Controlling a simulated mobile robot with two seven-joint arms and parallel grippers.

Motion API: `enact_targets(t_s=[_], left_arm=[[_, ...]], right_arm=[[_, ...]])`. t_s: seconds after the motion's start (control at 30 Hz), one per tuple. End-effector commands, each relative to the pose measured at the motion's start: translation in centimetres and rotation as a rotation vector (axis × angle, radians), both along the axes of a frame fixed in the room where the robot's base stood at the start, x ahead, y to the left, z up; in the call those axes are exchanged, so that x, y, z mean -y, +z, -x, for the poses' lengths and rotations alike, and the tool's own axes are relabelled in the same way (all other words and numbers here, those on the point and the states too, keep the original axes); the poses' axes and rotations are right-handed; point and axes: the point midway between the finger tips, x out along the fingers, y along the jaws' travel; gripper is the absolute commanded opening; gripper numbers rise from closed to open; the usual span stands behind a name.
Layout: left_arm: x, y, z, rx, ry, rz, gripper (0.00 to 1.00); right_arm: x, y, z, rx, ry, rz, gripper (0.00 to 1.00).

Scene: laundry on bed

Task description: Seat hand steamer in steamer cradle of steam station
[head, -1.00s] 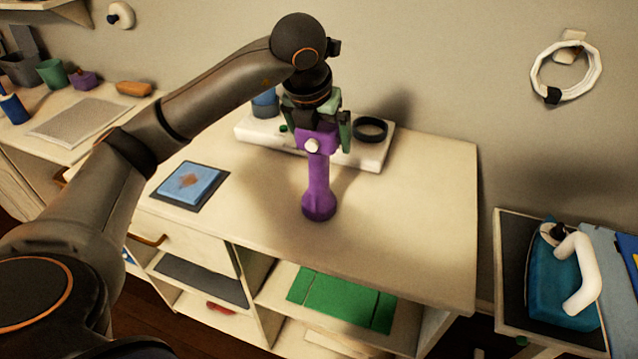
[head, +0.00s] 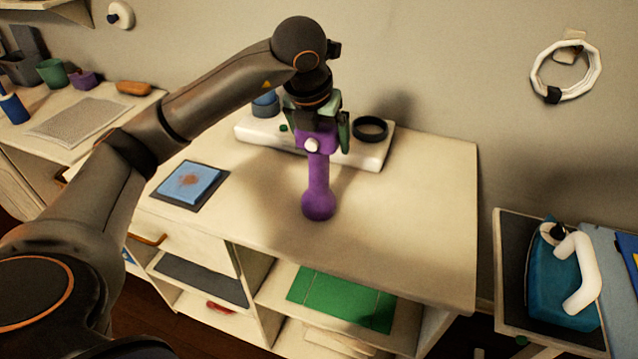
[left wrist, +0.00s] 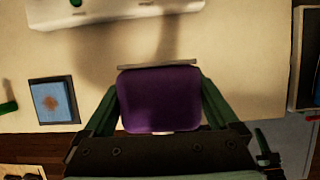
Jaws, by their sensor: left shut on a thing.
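The purple hand steamer (head: 318,180) hangs from my left gripper (head: 319,136), with its narrow shaft and rounded end pointing down over the table. My left gripper is shut on its upper block, which also fills the middle of the left wrist view (left wrist: 158,98). The white steam station (head: 362,156) lies behind it at the back of the table, partly hidden by gripper and steamer. A dark ring (head: 370,138), apparently the cradle, is on the station's right part; the steamer is apart from it, in front and to the left. My right gripper is not in view.
A blue cylinder (head: 265,106) stands at the station's left end. A stained blue cloth (head: 188,184) lies on a dark mat at the table's left. The table top (head: 420,220) is clear to the right. An iron (head: 560,285) sits on a separate stand at right.

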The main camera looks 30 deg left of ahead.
Motion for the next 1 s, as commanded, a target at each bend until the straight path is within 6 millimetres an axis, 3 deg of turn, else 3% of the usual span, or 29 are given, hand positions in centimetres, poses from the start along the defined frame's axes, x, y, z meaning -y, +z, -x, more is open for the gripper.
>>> enact_targets(t_s=[0.17, 0.57, 1.0], left_arm=[[0.0, 0.1, 0.0, 0.001, 0.0, 0.0, 0.0], [0.0, 0.5, -0.1, 0.005, 0.0, 0.001, 0.0], [0.2, 4.1, 0.6, 0.006, -0.001, 0.001, 0.0]], right_arm=[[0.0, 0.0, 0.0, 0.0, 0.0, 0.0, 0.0], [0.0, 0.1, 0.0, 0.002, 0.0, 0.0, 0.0], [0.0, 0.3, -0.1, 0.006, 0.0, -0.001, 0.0]])
